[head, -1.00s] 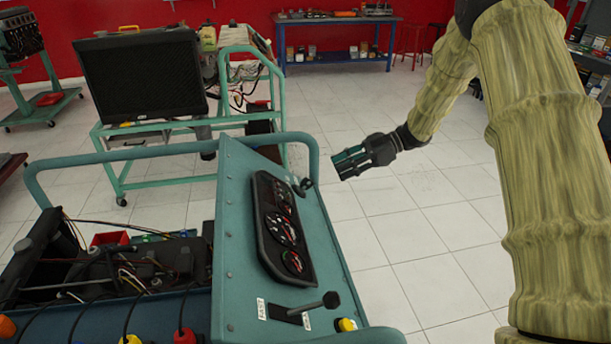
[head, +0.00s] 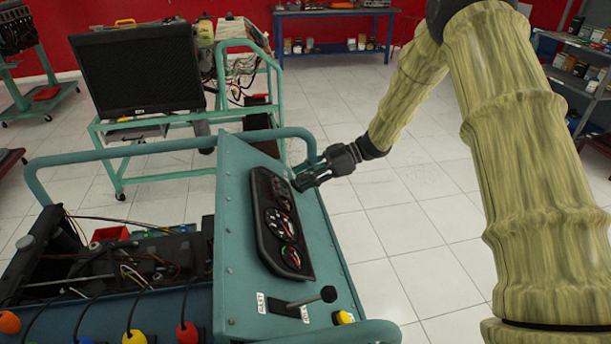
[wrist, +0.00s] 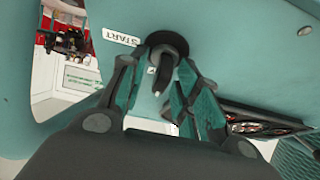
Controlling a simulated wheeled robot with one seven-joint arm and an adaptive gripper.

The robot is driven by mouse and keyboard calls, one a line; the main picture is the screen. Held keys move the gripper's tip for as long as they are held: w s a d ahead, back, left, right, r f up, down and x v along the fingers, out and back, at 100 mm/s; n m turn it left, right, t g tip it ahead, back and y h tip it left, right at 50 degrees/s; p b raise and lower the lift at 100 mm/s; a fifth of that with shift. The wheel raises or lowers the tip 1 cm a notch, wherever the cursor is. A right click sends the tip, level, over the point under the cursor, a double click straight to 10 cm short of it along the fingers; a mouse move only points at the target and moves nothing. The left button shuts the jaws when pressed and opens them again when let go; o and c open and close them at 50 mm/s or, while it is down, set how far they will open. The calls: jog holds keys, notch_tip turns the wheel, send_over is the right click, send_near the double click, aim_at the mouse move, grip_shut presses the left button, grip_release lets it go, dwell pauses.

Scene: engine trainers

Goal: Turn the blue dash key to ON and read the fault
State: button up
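The dash panel (head: 232,215) is teal, with a black gauge cluster (head: 262,222) of round dials. In the wrist view a dark round key switch (wrist: 172,45) with a pale-tipped stem sits beside a START label (wrist: 121,40). No blue shows on it, and its turned position cannot be read. My gripper (head: 297,180) is at the panel's upper right edge. In the wrist view my gripper (wrist: 162,66) has its teal-padded fingers apart, on either side of the switch. Whether they touch it cannot be told. The gauge readings are too small to read.
A lever (head: 312,299) and a yellow button (head: 343,317) are low on the panel. A teal tube rail (head: 120,155) runs around the trainer. A dark monitor (head: 138,70) stands on a cart behind. The floor right of the panel is clear.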

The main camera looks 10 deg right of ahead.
jog(key=c, duration=0.7)
jog(key=shift+r+m+p, duration=0.1)
jog(key=shift+m+p, duration=0.2)
jog(key=shift+p, duration=0.1)
jog(key=m+p, duration=0.1)
jog(key=m+t+p, duration=0.1)
jog(key=m+p, duration=0.1)
jog(key=shift+r+t, duration=0.2)
jog(key=shift+t, duration=0.1)
jog(key=m+t+h+p, duration=0.1)
jog(key=m+p, duration=0.2)
jog(key=shift+w+m+t+p, duration=0.1)
jog(key=shift+m+t+p, duration=0.2)
jog(key=shift+d+f+m+t+h+p, duration=0.15)
jog(key=shift+m+t+h+p, duration=0.35)
jog(key=shift+m+p, duration=0.8)
jog(key=shift+w+f+m, duration=0.1)
jog(key=shift+f+m, duration=0.05)
jog(key=shift+m, duration=0.25)
